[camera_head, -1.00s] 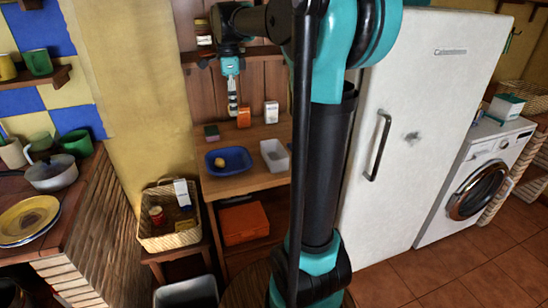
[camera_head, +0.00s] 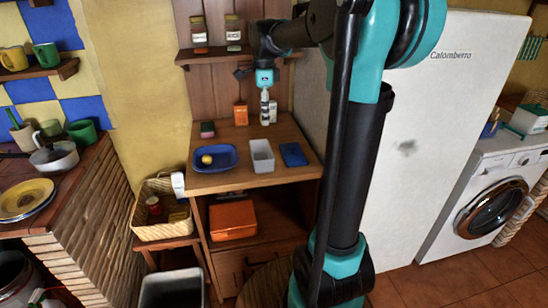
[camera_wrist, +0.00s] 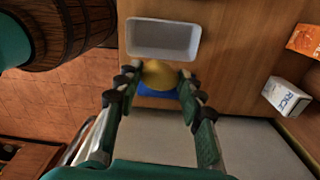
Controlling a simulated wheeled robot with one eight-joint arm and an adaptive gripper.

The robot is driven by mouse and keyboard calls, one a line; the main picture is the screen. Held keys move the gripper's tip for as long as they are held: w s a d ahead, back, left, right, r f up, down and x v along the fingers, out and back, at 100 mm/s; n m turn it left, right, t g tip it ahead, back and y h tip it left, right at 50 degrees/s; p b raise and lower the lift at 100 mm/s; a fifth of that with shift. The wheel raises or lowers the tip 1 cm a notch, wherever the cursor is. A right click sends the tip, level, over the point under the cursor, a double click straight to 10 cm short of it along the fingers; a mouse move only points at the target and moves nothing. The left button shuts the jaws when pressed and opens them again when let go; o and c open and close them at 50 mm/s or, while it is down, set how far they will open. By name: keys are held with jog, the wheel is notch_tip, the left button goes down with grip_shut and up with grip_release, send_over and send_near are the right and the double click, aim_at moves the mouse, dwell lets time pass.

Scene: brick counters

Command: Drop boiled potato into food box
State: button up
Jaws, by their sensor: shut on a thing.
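My gripper (camera_wrist: 158,85) is shut on a yellow, rounded thing, seemingly the boiled potato (camera_wrist: 160,74), which sits between its fingertips in the wrist view. In the head view my gripper (camera_head: 264,105) hangs over the back of the wooden counter; the held potato cannot be made out there. An open white rectangular container, apparently the food box (camera_head: 262,155), stands empty on the counter. It shows just beyond the fingertips in the wrist view (camera_wrist: 163,38). A flat blue piece (camera_head: 293,154) lies right of it, partly hidden behind the potato in the wrist view (camera_wrist: 158,91).
A blue tray (camera_head: 226,155) with another yellow thing (camera_head: 207,160) lies left of the white box. A white rice box (camera_wrist: 287,100) and an orange package (camera_head: 241,114) stand at the back. A shelf with jars (camera_head: 233,33) is above. The refrigerator (camera_head: 440,140) is to the right.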

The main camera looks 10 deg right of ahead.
jog(key=shift+d+f, duration=0.1)
jog(key=shift+f, duration=2.85)
jog(key=o, duration=1.2)
jog(key=shift+c, duration=0.2)
jog(key=shift+r, duration=0.1)
notch_tip(320, 180, up, 12)
jog(key=shift+w+f, duration=0.1)
jog(key=shift+w, duration=0.05)
